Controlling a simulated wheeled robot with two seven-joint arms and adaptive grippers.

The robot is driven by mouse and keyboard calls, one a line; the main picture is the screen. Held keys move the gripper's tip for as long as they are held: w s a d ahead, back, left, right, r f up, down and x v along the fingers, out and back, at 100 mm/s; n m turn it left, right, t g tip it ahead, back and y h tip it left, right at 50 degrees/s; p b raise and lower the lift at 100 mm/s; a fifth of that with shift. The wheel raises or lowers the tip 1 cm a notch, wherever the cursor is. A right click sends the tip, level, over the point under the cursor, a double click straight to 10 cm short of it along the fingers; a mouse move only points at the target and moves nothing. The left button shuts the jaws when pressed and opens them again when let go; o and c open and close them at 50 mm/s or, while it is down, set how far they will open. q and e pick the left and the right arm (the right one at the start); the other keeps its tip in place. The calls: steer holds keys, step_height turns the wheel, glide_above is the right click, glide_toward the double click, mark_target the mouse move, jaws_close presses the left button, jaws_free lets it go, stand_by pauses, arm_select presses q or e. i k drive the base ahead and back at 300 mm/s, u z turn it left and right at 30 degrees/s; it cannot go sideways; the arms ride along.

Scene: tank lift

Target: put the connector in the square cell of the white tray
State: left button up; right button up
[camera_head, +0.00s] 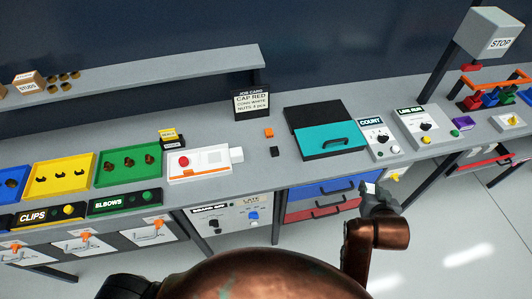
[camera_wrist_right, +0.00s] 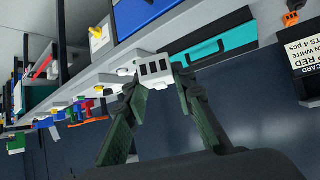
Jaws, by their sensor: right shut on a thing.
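The white tray (camera_head: 199,175) lies on the bench left of centre in the head view, with a red round cap and an orange strip in it. A small white block juts out at its right side. My right gripper (camera_head: 372,190) is in front of the bench edge, right of the tray, near the drawers. In the right wrist view its fingers (camera_wrist_right: 155,82) are shut on a white connector (camera_wrist_right: 153,67) with dark square openings. The tray's square cell is not clear at this size. My left gripper is not in view.
A teal case (camera_head: 325,141) with a black lid, an orange block (camera_head: 269,132) and a black block (camera_head: 274,151) are right of the tray. A green bin (camera_head: 128,166) is left. COUNT (camera_head: 378,137) and LINE RUN (camera_head: 420,125) boxes stand right. A shelf (camera_head: 160,71) runs behind.

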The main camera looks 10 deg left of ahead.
mark_target(214, 157)
steer(key=z, duration=1.25)
steer(key=k, duration=1.1)
steer(key=u, duration=2.15)
steer(key=i, duration=0.5)
steer(key=z, duration=0.1)
